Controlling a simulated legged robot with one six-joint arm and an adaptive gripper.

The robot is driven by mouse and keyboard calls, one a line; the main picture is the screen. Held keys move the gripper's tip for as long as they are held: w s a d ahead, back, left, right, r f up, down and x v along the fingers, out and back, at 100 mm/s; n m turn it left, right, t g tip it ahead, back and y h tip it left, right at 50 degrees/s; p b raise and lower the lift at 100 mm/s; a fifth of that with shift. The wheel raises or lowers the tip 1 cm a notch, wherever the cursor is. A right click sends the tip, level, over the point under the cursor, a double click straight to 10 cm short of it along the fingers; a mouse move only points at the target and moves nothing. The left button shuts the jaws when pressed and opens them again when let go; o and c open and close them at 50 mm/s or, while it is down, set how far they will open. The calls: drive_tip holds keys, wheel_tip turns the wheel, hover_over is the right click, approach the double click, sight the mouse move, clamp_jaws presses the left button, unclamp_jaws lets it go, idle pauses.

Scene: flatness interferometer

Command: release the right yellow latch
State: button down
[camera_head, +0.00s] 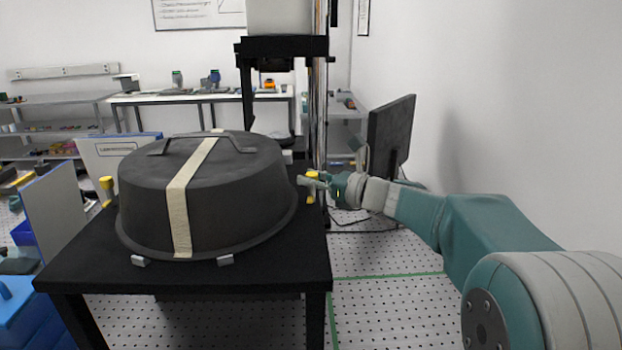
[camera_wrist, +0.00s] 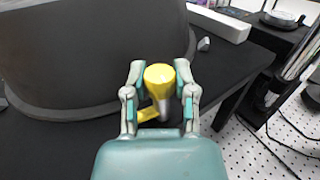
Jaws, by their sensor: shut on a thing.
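The right yellow latch (camera_head: 311,187) stands at the right edge of the black table (camera_head: 250,275), beside the large dark round cover (camera_head: 240,200). In the wrist view the latch (camera_wrist: 159,75) shows a round yellow top, a grey stem and a yellow arm pointing left, near the cover's rim (camera_wrist: 60,115). My gripper (camera_head: 312,183) reaches it from the right. In the wrist view my gripper (camera_wrist: 159,82) has one finger on each side of the latch's top and is shut on it. A second yellow latch (camera_head: 107,190) stands upright left of the cover.
A black monitor (camera_head: 390,135) stands behind my arm on the right. A dark vertical frame (camera_head: 318,90) rises behind the table. Small grey blocks (camera_head: 226,259) sit at the cover's front rim. Perforated floor (camera_head: 385,300) is open right of the table.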

drive_tip(key=shift+n+g+y, duration=0.8)
drive_tip(key=shift+n+g, duration=0.3)
drive_tip(key=shift+g, duration=0.7)
drive_tip(key=shift+c, duration=2.1)
unclamp_jaws()
drive_tip(key=shift+d, duration=0.1)
drive_tip(key=v, duration=1.2)
drive_tip(key=shift+f, duration=0.2)
